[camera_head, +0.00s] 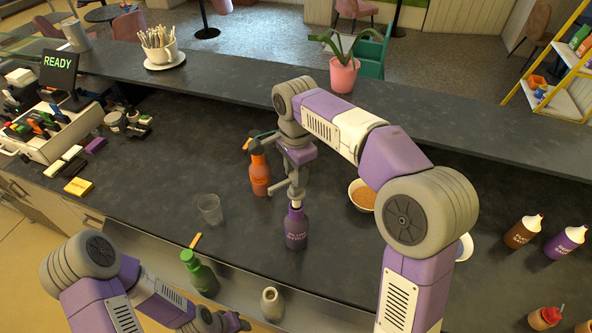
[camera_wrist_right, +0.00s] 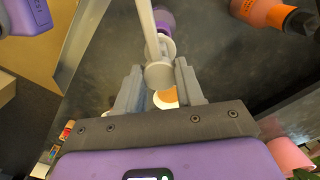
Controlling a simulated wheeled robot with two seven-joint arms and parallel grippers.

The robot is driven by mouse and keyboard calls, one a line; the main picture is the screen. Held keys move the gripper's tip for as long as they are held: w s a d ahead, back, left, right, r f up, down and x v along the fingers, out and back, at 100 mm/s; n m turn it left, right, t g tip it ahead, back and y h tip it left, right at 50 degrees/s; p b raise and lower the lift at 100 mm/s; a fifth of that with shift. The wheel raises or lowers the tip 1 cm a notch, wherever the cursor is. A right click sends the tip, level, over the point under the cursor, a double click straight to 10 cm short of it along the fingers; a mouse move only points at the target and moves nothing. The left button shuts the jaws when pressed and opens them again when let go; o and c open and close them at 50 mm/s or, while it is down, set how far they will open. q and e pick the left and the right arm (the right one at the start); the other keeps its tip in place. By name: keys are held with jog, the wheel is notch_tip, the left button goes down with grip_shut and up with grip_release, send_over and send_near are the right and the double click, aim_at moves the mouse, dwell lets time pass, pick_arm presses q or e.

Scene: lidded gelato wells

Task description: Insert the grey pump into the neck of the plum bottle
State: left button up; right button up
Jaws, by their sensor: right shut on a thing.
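The plum bottle (camera_head: 296,232) stands upright on the dark counter in the head view. Part of it shows behind the pump in the right wrist view (camera_wrist_right: 165,19). My right gripper (camera_head: 296,184) is directly above the bottle, shut on the grey pump (camera_wrist_right: 158,73). In the right wrist view the pump's collar is between the fingers, and its long stem reaches away past the bottle's pale neck. I cannot tell whether the stem is in the neck or beside it. My left gripper (camera_head: 228,322) is low at the bottom edge, with its fingers unclear.
An orange bottle with a dark pump (camera_head: 260,176) stands close behind, left of the plum bottle. A clear glass (camera_head: 210,209), a green bottle (camera_head: 199,274) and a pale cylindrical container (camera_head: 271,304) stand left and in front. A bowl (camera_head: 354,199) is to the right, partly behind my arm.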

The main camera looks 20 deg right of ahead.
jog(key=shift+f+b, duration=1.65)
jog(key=shift+f, duration=0.9)
grip_shut()
jog(key=o, duration=1.2)
grip_release()
jog(key=shift+o, duration=0.2)
notch_tip(320, 180, up, 5)
jog(key=p, duration=0.5)
jog(key=shift+r, duration=0.15)
notch_tip(320, 180, up, 7)
jog(key=shift+r+p, duration=0.2)
jog(key=shift+p, duration=0.15)
